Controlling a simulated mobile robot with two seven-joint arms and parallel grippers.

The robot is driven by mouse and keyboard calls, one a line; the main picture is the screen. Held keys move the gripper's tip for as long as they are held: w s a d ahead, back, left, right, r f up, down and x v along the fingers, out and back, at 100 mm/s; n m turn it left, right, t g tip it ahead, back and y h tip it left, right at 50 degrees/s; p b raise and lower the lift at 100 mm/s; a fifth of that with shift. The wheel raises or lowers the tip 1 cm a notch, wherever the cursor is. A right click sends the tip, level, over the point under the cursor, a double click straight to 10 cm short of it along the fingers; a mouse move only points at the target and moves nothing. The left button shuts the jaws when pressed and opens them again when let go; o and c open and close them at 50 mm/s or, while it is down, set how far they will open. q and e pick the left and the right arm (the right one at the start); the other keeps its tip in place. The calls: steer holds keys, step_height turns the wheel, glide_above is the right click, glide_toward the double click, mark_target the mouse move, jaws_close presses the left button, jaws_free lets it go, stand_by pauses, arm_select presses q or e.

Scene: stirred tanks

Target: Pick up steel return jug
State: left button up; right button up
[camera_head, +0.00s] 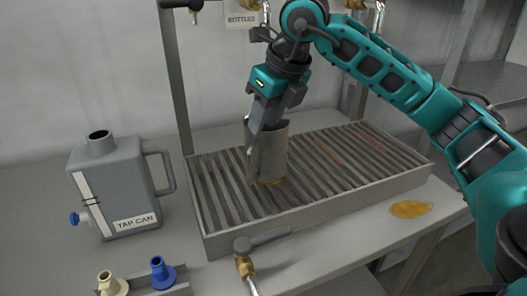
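The steel return jug (274,157), a grey metal cylinder, is upright at the slatted drain tray (310,213), left of its middle. A yellowish patch shows at its foot. My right gripper (260,122) comes from above, and its dark finger overlaps the jug's upper left side and rim. The jug's handle side is partly covered by the gripper. I cannot tell whether the fingers are closed on the jug. My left gripper is not in view.
A grey tap can (122,188) with a blue tap stands left of the tray. Blue (160,271) and cream (110,284) fittings and a brass valve (244,263) are in front. A yellow puddle (411,209) lies at right. Posts rise behind the tray.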

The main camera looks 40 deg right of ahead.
mark_target(262, 153)
steer(key=w+f, duration=0.2)
steer(key=f, duration=0.1)
steer(key=w+f, duration=0.1)
steer(key=shift+w+a+f, duration=0.3)
steer(key=shift+a+f, duration=0.05)
steer(key=shift+f, duration=0.05)
jaws_close()
stand_by(1.3)
